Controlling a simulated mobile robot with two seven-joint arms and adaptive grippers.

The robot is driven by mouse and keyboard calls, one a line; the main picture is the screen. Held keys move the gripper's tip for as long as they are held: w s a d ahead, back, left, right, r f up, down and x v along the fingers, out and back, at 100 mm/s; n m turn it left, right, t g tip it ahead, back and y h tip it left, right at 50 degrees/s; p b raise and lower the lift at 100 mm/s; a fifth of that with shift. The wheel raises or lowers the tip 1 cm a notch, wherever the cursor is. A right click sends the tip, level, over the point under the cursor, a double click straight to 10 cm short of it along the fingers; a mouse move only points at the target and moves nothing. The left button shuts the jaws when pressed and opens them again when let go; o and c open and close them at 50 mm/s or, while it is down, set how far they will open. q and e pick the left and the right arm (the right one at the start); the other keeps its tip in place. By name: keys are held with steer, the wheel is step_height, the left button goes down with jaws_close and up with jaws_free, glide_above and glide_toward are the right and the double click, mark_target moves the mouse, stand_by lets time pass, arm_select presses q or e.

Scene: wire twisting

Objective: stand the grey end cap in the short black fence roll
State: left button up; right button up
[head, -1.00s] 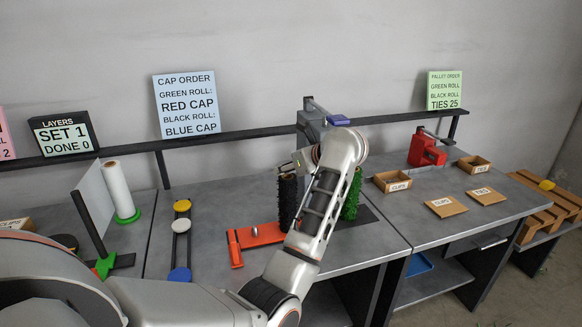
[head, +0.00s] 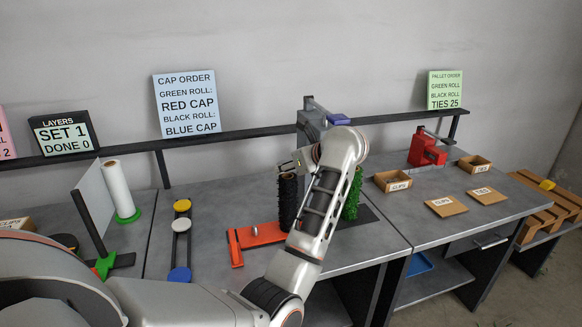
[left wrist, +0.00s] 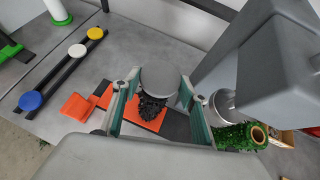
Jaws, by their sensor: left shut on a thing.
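My left gripper (left wrist: 160,76) is shut on a round grey disc, the grey end cap (left wrist: 160,78), with one finger on each side. The black fence roll (left wrist: 151,106) stands under the cap in the left wrist view, and the cap hides its top there. I cannot tell whether the cap touches the roll. In the head view my left gripper (head: 291,164) is over the upright black roll (head: 287,205), and my forearm partly covers it. The cap is hard to make out there. My right gripper is in neither view.
A green roll (head: 352,195) stands right of the black one, near a grey post (head: 311,122). An orange fixture (head: 258,234) lies to the left. A rack holds yellow (head: 182,206), white (head: 181,225) and blue (head: 180,274) caps. Open table lies in between.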

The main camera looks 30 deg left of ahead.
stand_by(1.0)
arm_select(q)
steer(key=shift+f+b, duration=1.05)
steer(key=shift+f, duration=0.1)
steer(key=o, duration=1)
steer(key=shift+o, duration=0.2)
steer(key=shift+r, duration=0.1)
